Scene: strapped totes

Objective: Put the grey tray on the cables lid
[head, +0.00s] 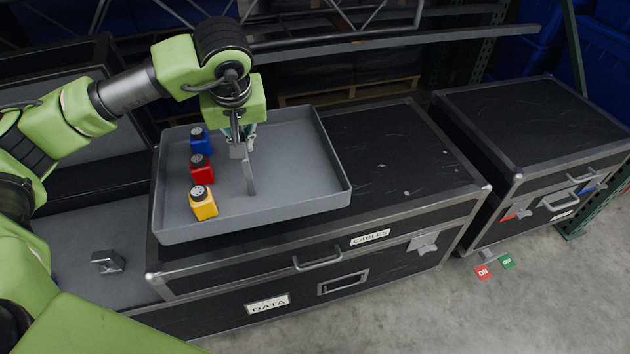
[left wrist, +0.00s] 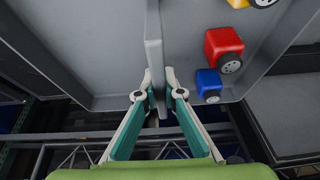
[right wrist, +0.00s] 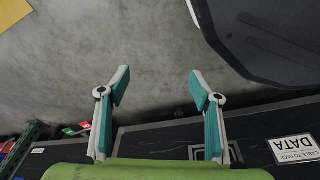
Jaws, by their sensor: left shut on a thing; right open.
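The grey tray (head: 300,205) is over the left part of the black CABLES lid (head: 420,165). The frames do not settle whether its base touches the lid. A thin upright divider (head: 250,175) stands in the tray's middle. My left gripper (head: 240,150) is shut on this divider, and the left wrist view also shows the grip (left wrist: 158,88). A blue block (head: 200,139), a red block (head: 202,168) and a yellow block (head: 203,203) stand in a row in the tray's left part. My right gripper (right wrist: 159,80) is open and empty in the right wrist view.
The lid's right part is bare apart from small specks. A second black case (head: 540,130) stands to the right across a narrow gap. A DATA label (head: 268,304) is on the lower front. A grey surface with a metal latch (head: 107,262) lies at left.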

